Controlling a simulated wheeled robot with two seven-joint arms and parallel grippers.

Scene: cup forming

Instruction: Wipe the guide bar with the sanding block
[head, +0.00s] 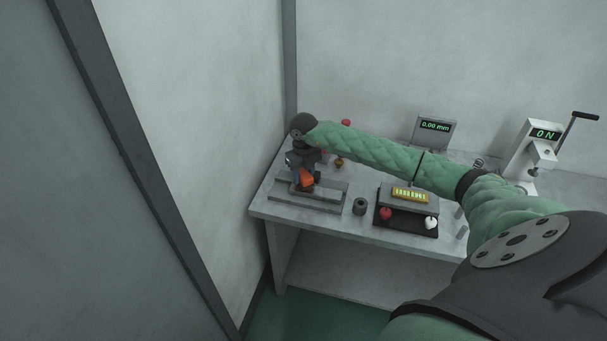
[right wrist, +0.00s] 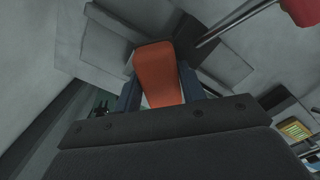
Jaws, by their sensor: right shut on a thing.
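The orange sanding block (head: 307,181) is held at the end of my right arm in the head view. My right gripper (head: 303,172) is shut on it, over a grey stepped fixture at the left end of the table. The guide bar (head: 328,192) appears to be part of this fixture. In the right wrist view the orange block (right wrist: 158,72) sits between the two dark blue fingers of the gripper (right wrist: 157,90). Grey stepped surfaces lie beyond the block. I cannot tell whether the block touches the bar. My left gripper is not in view.
A dark cylinder (head: 360,206) stands right of the fixture. Farther right are a black tray (head: 407,222) with red and white knobs, a 0.00 mm display (head: 434,131) and a lever press (head: 531,151). Walls close in the table's left and back.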

